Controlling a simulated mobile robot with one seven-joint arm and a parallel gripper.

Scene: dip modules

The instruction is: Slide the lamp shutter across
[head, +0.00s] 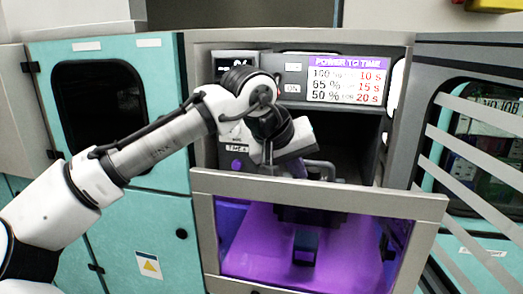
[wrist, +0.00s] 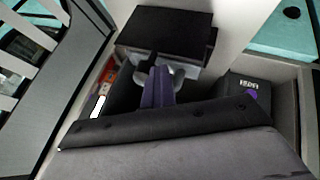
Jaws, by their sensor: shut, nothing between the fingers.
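My gripper (head: 297,168) is shut and empty, and reaches down into the open-topped bay of the grey lamp machine. In the wrist view its closed fingers (wrist: 158,90) look purple-grey and are beside a light grey looped handle (wrist: 177,74). I cannot tell whether they touch it. The handle also shows in the head view (head: 322,166), just right of the fingers. A black block (wrist: 165,36) lies beyond the handle. Through the front window a dark lamp body (head: 308,216) shows above a purple-lit floor. The shutter plate itself is not clearly distinguishable.
A grey front frame (head: 330,193) crosses before my gripper. A black box with a purple knob (wrist: 252,92) stands at the bay's right in the wrist view. A power-to-time label (head: 346,80) is above the bay. Teal cabinets (head: 165,235) stand left; a slatted cabinet (head: 480,160) stands right.

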